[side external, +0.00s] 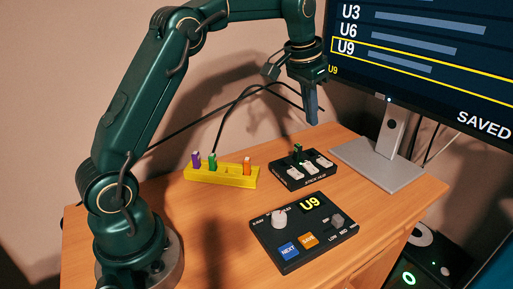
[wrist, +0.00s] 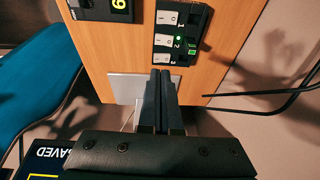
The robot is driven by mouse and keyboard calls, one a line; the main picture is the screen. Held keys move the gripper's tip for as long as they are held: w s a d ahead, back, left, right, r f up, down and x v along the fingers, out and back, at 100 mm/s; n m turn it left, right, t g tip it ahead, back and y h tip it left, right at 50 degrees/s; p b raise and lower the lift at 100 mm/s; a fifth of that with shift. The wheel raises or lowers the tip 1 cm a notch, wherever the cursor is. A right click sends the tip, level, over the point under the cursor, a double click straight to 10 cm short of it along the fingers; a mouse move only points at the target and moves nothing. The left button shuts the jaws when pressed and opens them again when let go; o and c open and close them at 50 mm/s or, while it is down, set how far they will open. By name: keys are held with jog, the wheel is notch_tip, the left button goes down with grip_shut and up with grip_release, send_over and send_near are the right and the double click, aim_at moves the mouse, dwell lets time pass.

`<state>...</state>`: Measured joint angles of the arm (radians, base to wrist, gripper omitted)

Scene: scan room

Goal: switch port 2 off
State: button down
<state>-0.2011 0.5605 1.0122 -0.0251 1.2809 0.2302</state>
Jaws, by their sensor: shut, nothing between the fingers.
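The black switch hub (side external: 304,169) lies on the table with a row of white rocker switches. In the wrist view the hub (wrist: 181,36) shows numbers 1, 2 and 3 beside the rockers. My gripper (side external: 312,121) is shut and empty, pointing down above the hub's level. In the wrist view its fingertips (wrist: 161,72) appear near the port 3 end. I cannot tell the rocker's tilt.
A yellow rack (side external: 222,175) holds purple, green and orange sticks, left of the hub. A black control panel (side external: 305,233) reading U9 lies in front. The monitor (side external: 420,60), showing SAVED, stands right on a grey base (side external: 377,163). Black cables run behind the hub.

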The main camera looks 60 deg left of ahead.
jog(key=shift+s+r, duration=0.1)
jog(key=shift+r, duration=0.05)
jog(key=shift+a+r, duration=0.15)
jog(key=shift+a, duration=0.5)
send_near(309, 163)
jog(key=x, duration=0.5)
jog(key=shift+w+d, duration=0.15)
jog(key=shift+w, duration=0.1)
jog(key=shift+f, duration=0.75)
